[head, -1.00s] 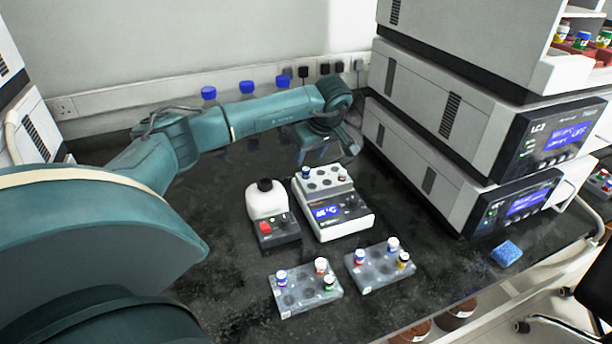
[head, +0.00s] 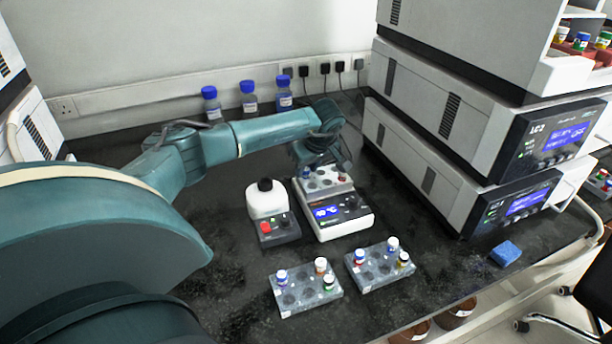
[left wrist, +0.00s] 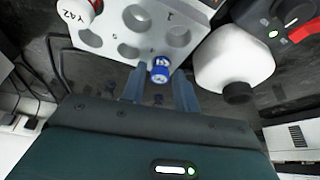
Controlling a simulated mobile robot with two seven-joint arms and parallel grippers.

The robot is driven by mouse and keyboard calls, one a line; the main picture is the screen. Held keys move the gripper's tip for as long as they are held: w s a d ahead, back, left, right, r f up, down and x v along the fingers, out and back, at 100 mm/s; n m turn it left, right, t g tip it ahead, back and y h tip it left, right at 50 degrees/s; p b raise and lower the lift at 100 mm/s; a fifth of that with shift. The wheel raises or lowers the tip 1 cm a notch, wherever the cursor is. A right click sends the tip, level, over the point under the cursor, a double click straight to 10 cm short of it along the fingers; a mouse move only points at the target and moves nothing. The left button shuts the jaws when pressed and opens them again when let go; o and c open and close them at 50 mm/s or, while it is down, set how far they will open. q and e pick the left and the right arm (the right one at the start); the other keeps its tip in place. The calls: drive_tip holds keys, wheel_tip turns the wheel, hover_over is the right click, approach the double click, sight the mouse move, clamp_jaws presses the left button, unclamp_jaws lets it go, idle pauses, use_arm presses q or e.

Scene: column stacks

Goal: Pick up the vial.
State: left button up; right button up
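A blue-capped vial (left wrist: 160,70) sits at the edge of the grey heater block (left wrist: 140,45) in the left wrist view. My left gripper (left wrist: 157,78) is open, its two fingers apart with the vial's cap between or just beyond their tips; I see a gap on both sides. In the head view the block (head: 328,182) sits on the white heater with a lit blue display, with the blue-capped vial (head: 306,173) at its back left. My left gripper (head: 308,158) is just above and behind it, its fingers partly hidden. My right gripper is not in view.
A red-capped vial (left wrist: 78,14) stands in the block's other end. A white bottle on a small mixer (head: 268,205) is close beside the heater. Two vial racks (head: 305,300) (head: 372,278) lie in front. Stacked instruments (head: 460,150) rise at right; blue-capped bottles (head: 248,98) stand behind.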

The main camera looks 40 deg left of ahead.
use_arm(q)
clamp_jaws()
